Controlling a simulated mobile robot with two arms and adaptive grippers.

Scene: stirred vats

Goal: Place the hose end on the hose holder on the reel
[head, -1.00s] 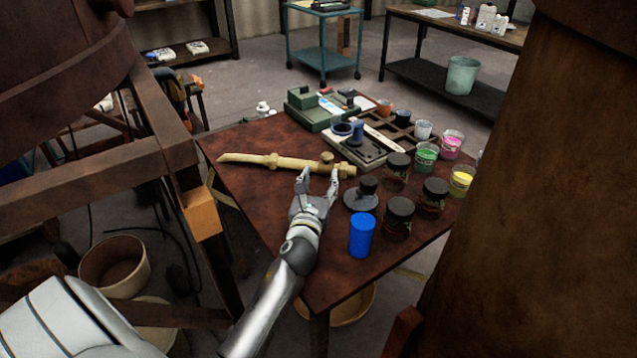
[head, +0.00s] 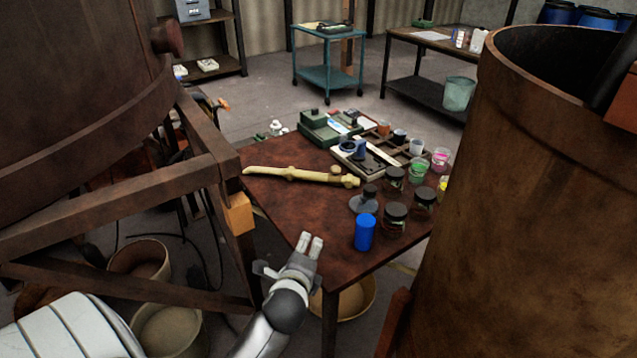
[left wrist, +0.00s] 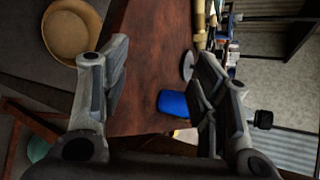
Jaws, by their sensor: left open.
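I cannot make out a hose end, a hose holder or a reel in either view. My left gripper (head: 310,242) is open and empty at the near left edge of the brown table (head: 300,215) in the head view. In the left wrist view its two fingers (left wrist: 160,66) stand wide apart, with the table between them and nothing held. My right gripper is not in view.
The table holds a tan pipe-like piece (head: 300,175), a blue cylinder (head: 365,232), dark-lidded jars (head: 395,218) and paint cups. A large rusty vat (head: 540,200) stands right; a wooden frame (head: 110,205) stands left. Bowls lie on the floor.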

